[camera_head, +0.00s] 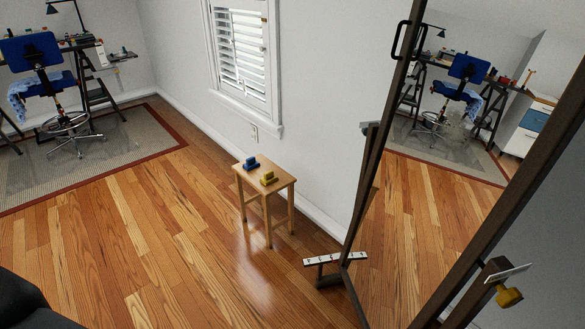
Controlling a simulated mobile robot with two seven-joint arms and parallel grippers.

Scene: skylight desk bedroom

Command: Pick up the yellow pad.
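A small yellow object (268,179), which looks like the yellow pad, lies on top of a small wooden stool (280,189). Neither of my grippers is in view.
The stool stands by the white wall, below a shuttered window (240,55). A large dark-framed mirror (410,190) leans on the right, its foot near the stool. Open wood floor (150,240) lies left and in front. A rug (85,165), desk and chair are farther left.

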